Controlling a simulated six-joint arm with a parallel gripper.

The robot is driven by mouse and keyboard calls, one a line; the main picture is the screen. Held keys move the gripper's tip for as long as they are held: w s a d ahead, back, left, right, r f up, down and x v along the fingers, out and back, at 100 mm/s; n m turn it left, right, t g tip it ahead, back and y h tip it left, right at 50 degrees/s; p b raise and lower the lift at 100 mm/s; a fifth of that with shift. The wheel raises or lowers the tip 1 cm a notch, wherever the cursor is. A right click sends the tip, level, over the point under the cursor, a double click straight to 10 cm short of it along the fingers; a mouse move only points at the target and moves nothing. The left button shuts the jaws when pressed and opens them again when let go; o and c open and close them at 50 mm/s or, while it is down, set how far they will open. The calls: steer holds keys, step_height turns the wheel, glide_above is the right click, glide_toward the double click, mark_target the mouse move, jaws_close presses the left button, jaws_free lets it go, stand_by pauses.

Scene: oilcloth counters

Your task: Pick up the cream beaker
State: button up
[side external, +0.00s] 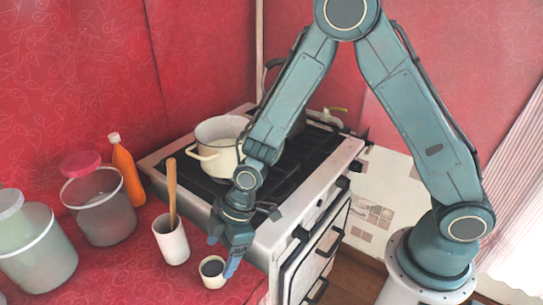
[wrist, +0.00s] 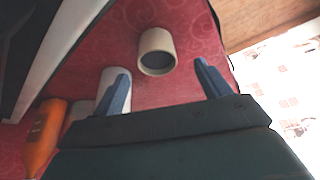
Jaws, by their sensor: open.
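The cream beaker (side external: 213,282) is a small cup with a dark inside, standing upright on the red oilcloth counter near its front edge. In the wrist view the beaker (wrist: 157,42) lies ahead of the fingertips, roughly between their lines and a little left of the middle. My gripper (side external: 222,255) points down just above and beside the beaker in the side view. In the wrist view my gripper (wrist: 161,70) has its two blue fingers wide apart, with nothing between them. I cannot tell whether a finger touches the beaker.
A taller white cup (side external: 171,243) with a wooden spoon (side external: 172,190) stands close by on the left. An orange bottle (side external: 127,175) and several tubs stand further left. The stove (side external: 300,210) with a cream pot (side external: 217,155) rises just behind my gripper.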

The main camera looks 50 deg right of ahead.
mark_target(212, 268)
steer(key=shift+w+a+f, duration=0.1)
steer(key=shift+a+f, duration=0.1)
steer(key=shift+f, duration=0.25)
steer(key=shift+w+x, duration=0.15)
steer(key=shift+x, duration=1.15)
steer(key=shift+w+x, duration=0.1)
steer(key=shift+x, duration=1.2)
steer(key=shift+c, duration=0.3)
steer(key=shift+r, duration=0.1)
steer(key=c, duration=1)
